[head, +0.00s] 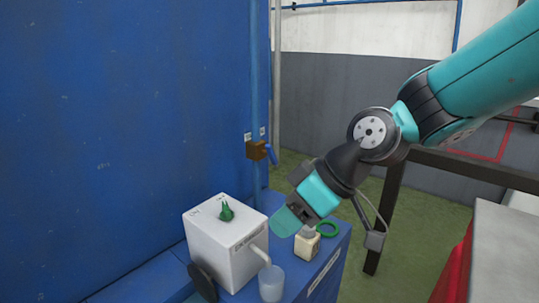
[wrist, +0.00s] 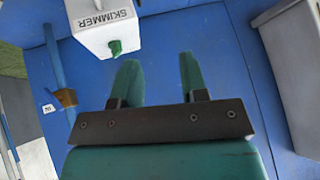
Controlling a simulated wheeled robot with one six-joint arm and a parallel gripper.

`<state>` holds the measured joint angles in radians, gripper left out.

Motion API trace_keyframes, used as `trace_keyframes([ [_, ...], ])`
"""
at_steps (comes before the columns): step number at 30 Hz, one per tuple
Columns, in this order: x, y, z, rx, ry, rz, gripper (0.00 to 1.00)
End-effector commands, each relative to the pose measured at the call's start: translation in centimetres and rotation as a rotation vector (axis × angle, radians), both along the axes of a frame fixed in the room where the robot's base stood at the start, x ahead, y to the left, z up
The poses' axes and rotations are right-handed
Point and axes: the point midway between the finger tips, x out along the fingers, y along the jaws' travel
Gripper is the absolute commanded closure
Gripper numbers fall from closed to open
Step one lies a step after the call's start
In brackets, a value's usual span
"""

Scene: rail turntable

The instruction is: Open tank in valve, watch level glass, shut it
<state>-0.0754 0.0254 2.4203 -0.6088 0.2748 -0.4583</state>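A brown valve body (head: 257,150) with a blue lever (head: 271,154) sits on a blue vertical pipe (head: 254,95) against the blue wall. White tags flank it, too small to read, so I cannot tell whether it is the tank in valve. A brown valve body also shows at the left of the wrist view (wrist: 66,98). My gripper (head: 284,221) is right of and below the valve, above the bench. In the wrist view its two fingers (wrist: 157,65) are apart with nothing between them. I cannot make out a level glass.
A white box (head: 220,245) with a green knob (head: 226,211) stands on the blue bench. Near it are a translucent cup (head: 271,284), a dark disc (head: 203,282), a cream block (head: 307,244) and a green ring (head: 327,229). The wrist view shows a box marked SKIMMER (wrist: 100,22).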

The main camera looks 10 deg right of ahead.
Motion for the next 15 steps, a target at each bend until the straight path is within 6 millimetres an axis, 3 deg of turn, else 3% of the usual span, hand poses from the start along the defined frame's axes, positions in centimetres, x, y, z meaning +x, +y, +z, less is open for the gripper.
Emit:
trace_keyframes([
  [1, 3.7, -0.8, 1.1, 0.035, -0.090, -0.007, 0.60],
  [3, 8.4, -2.3, 1.3, 0.064, -0.248, -0.016, 0.60],
  [6, 14.0, -5.5, 1.3, 0.060, -0.461, -0.058, 0.60],
  [10, 18.6, -9.9, 0.7, 0.003, -0.666, -0.129, 0.60],
  [15, 21.1, -13.2, 0.0, -0.065, -0.793, -0.187, 0.60],
])
